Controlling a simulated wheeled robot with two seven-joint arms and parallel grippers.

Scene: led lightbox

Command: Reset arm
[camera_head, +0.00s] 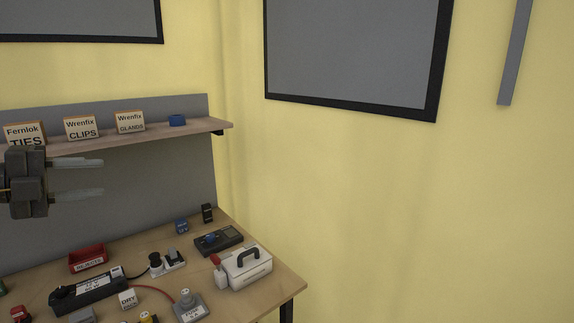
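My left gripper (77,178) comes in from the left, raised in front of the grey back panel. Its two fingers are apart, with a clear gap and nothing between them. It is below the shelf and above the bench, touching nothing that I can see. My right gripper is not in the picture. On the bench below stands a white box with a black handle (247,267), which may be the lightbox.
The wooden bench (279,284) holds a red bin (87,258), a black power strip (88,291), a dark meter (219,240) and a white socket piece (168,263). The shelf (187,131) carries labelled boxes (81,128) and a blue roll (177,120). Space to the right is clear.

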